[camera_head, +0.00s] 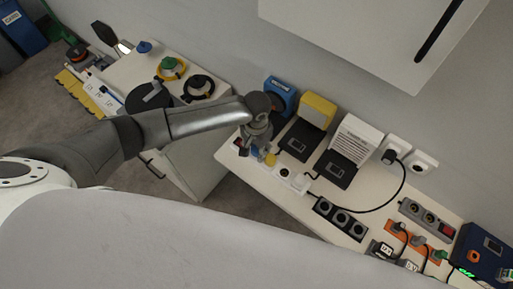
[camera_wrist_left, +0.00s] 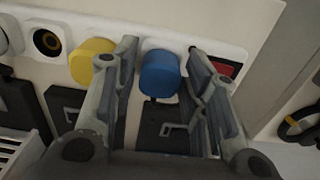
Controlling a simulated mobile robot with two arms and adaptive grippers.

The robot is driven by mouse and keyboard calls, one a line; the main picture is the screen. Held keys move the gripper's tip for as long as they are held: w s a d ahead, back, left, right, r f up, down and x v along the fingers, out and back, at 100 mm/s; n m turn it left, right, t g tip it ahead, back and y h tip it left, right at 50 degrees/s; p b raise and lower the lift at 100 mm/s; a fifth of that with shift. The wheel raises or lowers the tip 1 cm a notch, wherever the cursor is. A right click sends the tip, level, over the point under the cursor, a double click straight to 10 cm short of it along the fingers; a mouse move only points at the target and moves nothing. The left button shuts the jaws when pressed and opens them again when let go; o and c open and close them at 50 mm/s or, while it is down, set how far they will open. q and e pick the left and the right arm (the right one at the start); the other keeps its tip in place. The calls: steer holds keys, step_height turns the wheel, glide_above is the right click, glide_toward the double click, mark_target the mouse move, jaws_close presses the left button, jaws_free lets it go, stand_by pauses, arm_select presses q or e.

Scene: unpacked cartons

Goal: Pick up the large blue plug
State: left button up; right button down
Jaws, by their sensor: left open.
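A large blue plug (camera_wrist_left: 159,74) sits in a white power strip (camera_wrist_left: 210,45) in the left wrist view, next to a yellow plug (camera_wrist_left: 92,61). My left gripper (camera_wrist_left: 163,56) is open, with one finger on each side of the blue plug. I cannot tell whether the fingers touch it. In the head view my left gripper (camera_head: 256,143) points down over the end of the strip (camera_head: 299,183) and largely hides the blue plug. The yellow plug also shows there (camera_head: 271,159). My right gripper is not in view.
Blue (camera_head: 280,92), yellow (camera_head: 317,110) and white (camera_head: 356,138) boxes stand along the wall behind the strip. A black socket block (camera_head: 340,218) and more plugs lie to the right. A cabinet with coiled cables (camera_head: 199,86) stands left. A white cupboard (camera_head: 375,35) hangs above.

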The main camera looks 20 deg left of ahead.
arm_select(q)
steer(key=shift+f, duration=0.2)
steer(key=c, duration=0.9)
steer(key=shift+r, duration=0.15)
steer(key=shift+w+r, duration=0.1)
steer(key=shift+r, duration=0.2)
step_height(320, 180, up, 2)
steer(key=shift+r, duration=0.1)
steer(key=s+a+r+b, duration=0.1)
steer(key=s+r+b, duration=0.2)
steer(key=s+r, duration=0.7)
steer(key=s, duration=0.4)
steer(key=shift+a, duration=0.25)
